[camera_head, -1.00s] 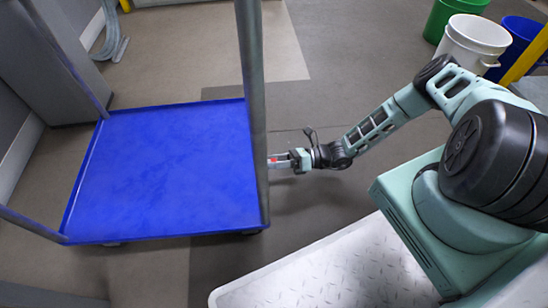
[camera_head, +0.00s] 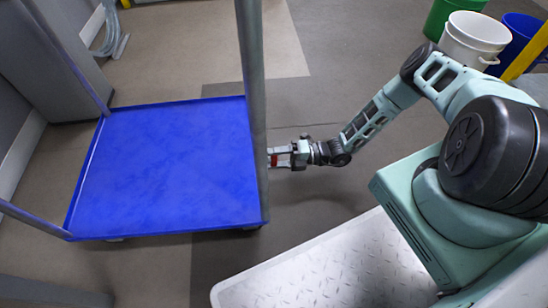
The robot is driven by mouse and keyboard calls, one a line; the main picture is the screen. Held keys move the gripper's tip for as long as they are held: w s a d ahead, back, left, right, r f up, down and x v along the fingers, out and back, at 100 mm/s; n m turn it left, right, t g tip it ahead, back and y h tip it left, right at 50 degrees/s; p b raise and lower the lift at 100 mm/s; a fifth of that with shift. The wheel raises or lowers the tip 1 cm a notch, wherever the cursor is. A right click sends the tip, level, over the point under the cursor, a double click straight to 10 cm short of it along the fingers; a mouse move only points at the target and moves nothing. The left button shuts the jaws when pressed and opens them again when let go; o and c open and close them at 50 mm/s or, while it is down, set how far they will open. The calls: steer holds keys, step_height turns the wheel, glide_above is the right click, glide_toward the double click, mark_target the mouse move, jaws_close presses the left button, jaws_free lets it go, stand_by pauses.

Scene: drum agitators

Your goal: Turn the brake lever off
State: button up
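A blue platform cart (camera_head: 165,170) with grey upright posts stands on the floor at left and centre. My gripper (camera_head: 274,157) is low beside the cart's right edge, next to the near right post, pointing left. A small red part (camera_head: 274,160) shows between or just behind the fingertips. It may be the brake lever, but it is too small and partly covered to be sure. The fingertips reach close to the post, and I cannot tell whether they touch or grip the red part.
The cart's tall right post (camera_head: 254,90) rises close to my gripper. White, green and blue buckets stand at the top right, the white bucket (camera_head: 474,40) nearest. A grey cabinet stands at far left.

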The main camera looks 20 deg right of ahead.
steer(key=shift+m, duration=0.4)
steer(key=o, duration=1)
steer(key=shift+d, duration=0.1)
steer(key=p+v, duration=0.4)
steer(key=v, duration=1.3)
steer(key=shift+s+d+p, duration=0.1)
steer(key=shift+d+p, duration=0.05)
steer(key=shift+p, duration=0.2)
